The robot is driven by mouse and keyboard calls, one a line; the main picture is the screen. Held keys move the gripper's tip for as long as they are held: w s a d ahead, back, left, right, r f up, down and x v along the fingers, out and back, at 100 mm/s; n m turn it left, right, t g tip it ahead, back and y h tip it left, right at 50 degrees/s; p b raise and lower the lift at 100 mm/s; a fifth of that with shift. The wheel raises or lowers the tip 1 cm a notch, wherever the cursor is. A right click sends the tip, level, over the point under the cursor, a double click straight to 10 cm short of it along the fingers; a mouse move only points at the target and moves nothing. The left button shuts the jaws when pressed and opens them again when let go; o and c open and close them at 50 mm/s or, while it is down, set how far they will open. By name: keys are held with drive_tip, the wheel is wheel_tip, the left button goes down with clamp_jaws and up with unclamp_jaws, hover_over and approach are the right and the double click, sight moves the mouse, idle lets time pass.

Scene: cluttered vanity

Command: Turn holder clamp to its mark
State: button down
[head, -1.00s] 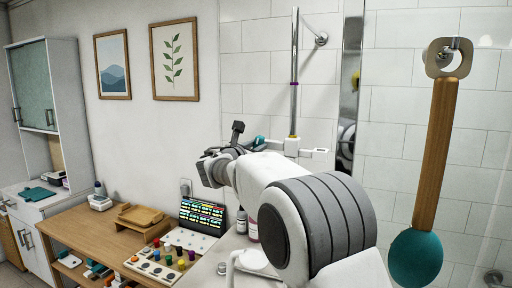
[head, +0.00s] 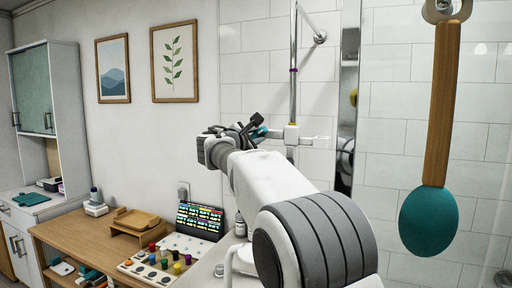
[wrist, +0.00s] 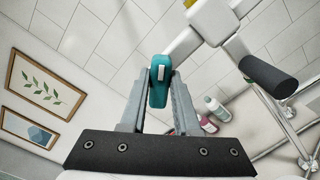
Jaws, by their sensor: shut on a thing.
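The white holder clamp (head: 291,134) sits on the vertical chrome rail (head: 293,100) in the shower corner. Its teal lever (head: 259,132) sticks out to the left. A purple band (head: 293,70) rings the rail above the clamp. My gripper (head: 246,130) is beside the clamp on its left. In the wrist view, my gripper (wrist: 160,84) is shut on the teal lever (wrist: 160,68), which carries a white stripe. The white clamp body (wrist: 212,20) shows at the upper right there. I cannot tell which mark belongs to the clamp's turn.
A long wooden brush (head: 430,218) with a teal head hangs at the right, near the camera. Bottles (wrist: 215,108) stand below the clamp. A dark grey cylinder (wrist: 268,76) lies right of my gripper in the wrist view. The wooden desk (head: 80,245) holds a tray and colored pegs.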

drive_tip(key=shift+f+m+b, duration=0.15)
drive_tip(key=shift+m+b, duration=1.2)
drive_tip(key=shift+m, duration=0.5)
drive_tip(key=shift+f+m+b, duration=0.1)
drive_tip(key=shift+m+b, duration=1.2)
drive_tip(key=shift+m, duration=0.55)
drive_tip(key=c, duration=0.6)
unclamp_jaws()
drive_tip(key=shift+c, duration=0.2)
